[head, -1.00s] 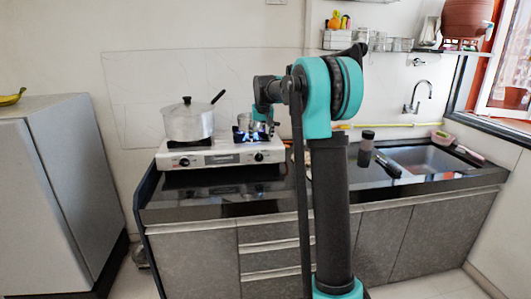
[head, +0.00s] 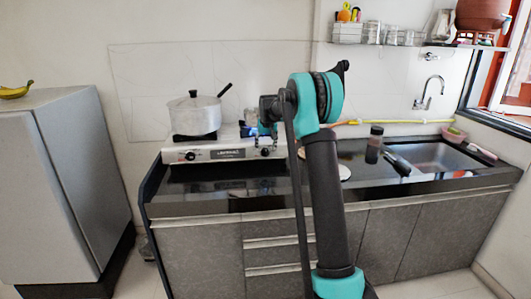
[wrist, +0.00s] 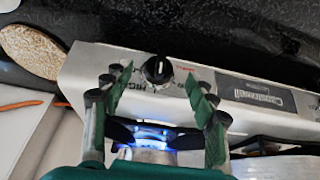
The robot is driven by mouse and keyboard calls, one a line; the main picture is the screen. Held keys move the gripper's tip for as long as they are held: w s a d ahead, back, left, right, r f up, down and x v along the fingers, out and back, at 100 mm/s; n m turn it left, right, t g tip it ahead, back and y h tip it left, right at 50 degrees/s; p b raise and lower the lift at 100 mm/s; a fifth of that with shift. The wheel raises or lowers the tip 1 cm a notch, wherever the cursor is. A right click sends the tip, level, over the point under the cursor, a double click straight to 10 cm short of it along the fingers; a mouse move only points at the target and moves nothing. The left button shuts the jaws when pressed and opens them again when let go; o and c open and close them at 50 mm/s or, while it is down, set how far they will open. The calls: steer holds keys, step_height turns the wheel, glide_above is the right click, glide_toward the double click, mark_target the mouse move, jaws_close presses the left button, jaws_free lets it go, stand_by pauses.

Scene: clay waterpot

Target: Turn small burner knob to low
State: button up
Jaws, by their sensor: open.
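The small burner knob (wrist: 158,69) is round and black, with a pale mark standing about upright in the wrist view. It sits on the stove front below the right burner; it also shows in the head view (head: 265,152). My gripper (wrist: 156,80) is open, with one fingertip on each side of the knob in the wrist view. I cannot tell whether they touch it. Blue flame (wrist: 152,133) burns behind the knob, between my fingers. The white stove (head: 225,153) stands on the dark counter. In the head view my arm largely hides my gripper and the right burner.
The other knob (head: 190,156) is at the stove's left. A round board (wrist: 30,52) lies beside the stove.

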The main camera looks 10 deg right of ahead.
mark_target(266, 150)
steer(key=shift+x, duration=2.1)
steer(key=c, duration=1.2)
